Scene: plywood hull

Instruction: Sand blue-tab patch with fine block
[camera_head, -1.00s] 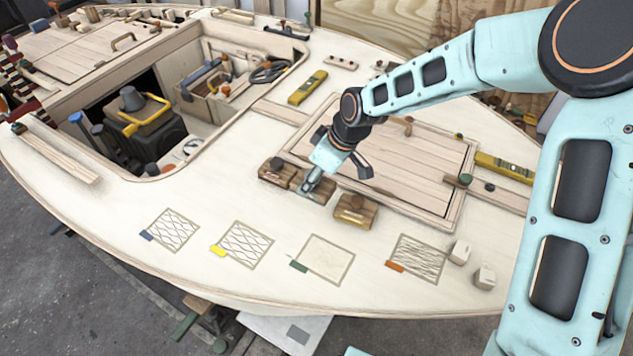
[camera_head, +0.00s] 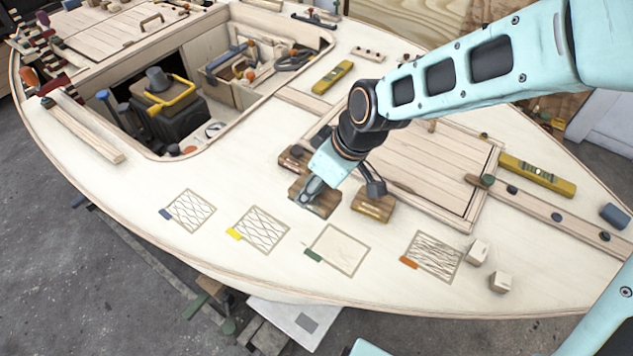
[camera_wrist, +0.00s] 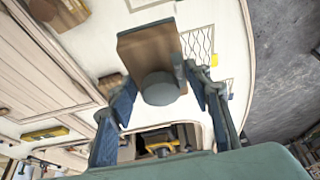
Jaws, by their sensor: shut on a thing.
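The blue-tab patch (camera_head: 190,211) is an outlined square with wavy dark lines, leftmost in the row on the pale deck. Its blue tab (camera_head: 165,214) is at its left corner. My gripper (camera_head: 312,186) is shut on a brown sanding block (camera_head: 318,205), right of that patch. In the wrist view, the block (camera_wrist: 148,50) has a round grey knob (camera_wrist: 160,88) between my fingers. The block appears slightly above the deck. Its grit face is hidden, and I cannot read whether it is the fine one.
Two other blocks stand nearby, one behind (camera_head: 292,158) and one right (camera_head: 373,206). Yellow-tab (camera_head: 262,231), green-tab (camera_head: 340,249) and orange-tab (camera_head: 435,257) patches continue the row. The open cockpit (camera_head: 150,145) lies left. Deck between blocks and patches is clear.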

